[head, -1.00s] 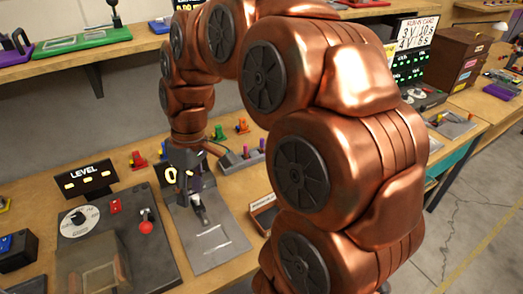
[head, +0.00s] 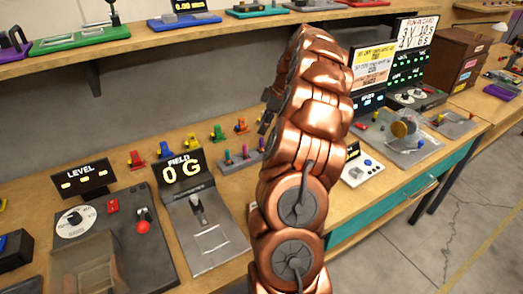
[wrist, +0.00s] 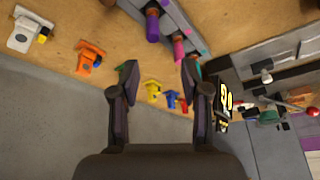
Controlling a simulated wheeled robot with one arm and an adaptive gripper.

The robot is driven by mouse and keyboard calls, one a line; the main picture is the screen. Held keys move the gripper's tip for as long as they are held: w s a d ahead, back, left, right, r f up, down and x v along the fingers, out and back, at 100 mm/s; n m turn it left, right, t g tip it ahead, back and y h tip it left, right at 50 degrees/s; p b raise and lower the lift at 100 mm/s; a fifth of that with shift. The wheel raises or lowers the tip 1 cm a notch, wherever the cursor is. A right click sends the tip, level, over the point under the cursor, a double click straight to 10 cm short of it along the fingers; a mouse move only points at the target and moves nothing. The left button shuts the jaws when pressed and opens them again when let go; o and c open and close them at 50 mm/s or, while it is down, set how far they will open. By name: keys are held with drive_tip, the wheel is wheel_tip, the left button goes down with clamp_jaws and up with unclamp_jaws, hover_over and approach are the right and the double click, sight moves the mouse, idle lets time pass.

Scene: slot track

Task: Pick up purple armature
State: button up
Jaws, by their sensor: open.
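A purple peg-like piece (wrist: 152,26), probably the purple armature, stands in a grey rack on the bench, at the top of the wrist view. A magenta piece (wrist: 178,47) stands beside it in the same rack (wrist: 184,14). In the head view the rack's purple piece (head: 262,145) is at its right end, close to my arm. My gripper (wrist: 158,78) is open and empty, with its two dark fingers apart. The purple piece shows beyond the fingertips, not between them. In the head view the gripper is mostly hidden by my copper arm.
Small red (head: 137,158), blue (head: 165,150), yellow (head: 192,143), green (head: 218,132) and orange (head: 242,126) clamps line the bench's back. The FIELD gauge (head: 184,172) stands left of the rack. A shelf (head: 120,47) overhangs the back.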

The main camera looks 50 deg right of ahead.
sight(261, 148)
drive_tip(key=shift+w+f+p, duration=0.2)
drive_tip(key=shift+f+p, duration=0.3)
drive_tip(key=shift+f, duration=0.8)
drive_tip(key=shift+w+f+p, duration=0.25)
drive_tip(key=shift+f+p, duration=0.3)
drive_tip(key=shift+f, duration=0.8)
drive_tip(key=shift+w+f+p, duration=0.2)
drive_tip(key=shift+f+p, duration=0.3)
drive_tip(key=shift+f, duration=0.8)
clamp_jaws()
